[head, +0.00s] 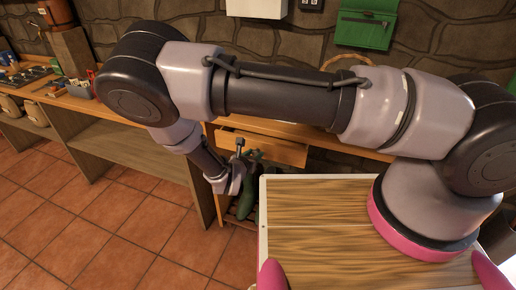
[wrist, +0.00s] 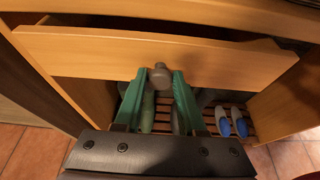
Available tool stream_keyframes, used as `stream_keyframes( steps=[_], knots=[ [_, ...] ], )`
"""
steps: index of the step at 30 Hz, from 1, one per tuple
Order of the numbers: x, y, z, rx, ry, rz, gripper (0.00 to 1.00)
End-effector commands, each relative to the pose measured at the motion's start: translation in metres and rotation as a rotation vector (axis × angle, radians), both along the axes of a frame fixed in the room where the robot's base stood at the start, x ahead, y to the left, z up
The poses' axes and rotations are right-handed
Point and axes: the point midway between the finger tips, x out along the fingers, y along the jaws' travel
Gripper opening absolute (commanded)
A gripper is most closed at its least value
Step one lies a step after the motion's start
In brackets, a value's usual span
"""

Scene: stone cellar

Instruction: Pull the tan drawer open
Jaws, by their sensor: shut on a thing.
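The tan drawer (head: 265,149) sits under the workbench top and stands partly out, with a dark gap above its front. In the wrist view its wide front (wrist: 215,62) spans most of the picture, and the dark inside shows behind its upper edge. A grey round knob (wrist: 160,74) is on the front. My gripper (wrist: 161,84) has its two green fingers on either side of the knob, shut on it. In the head view my gripper (head: 250,156) is at the drawer front, small and partly hidden by my wrist.
Below the drawer is an open bay with a slatted shelf (wrist: 248,128) holding blue-and-white shoes (wrist: 232,122). The wooden bench (head: 130,122) runs left with items on it. Tiled floor (head: 110,215) in front is clear. A green box (head: 366,24) hangs on the stone wall.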

Motion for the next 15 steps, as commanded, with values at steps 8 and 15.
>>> stream_keyframes(
  steps=[8, 15],
  knots=[
    [-0.07, 0.027, 0.0, 0.003, 0.002, 0.006, 0.0],
    [-0.109, 0.041, 0.0, 0.002, 0.001, 0.003, 0.0]
  ],
)
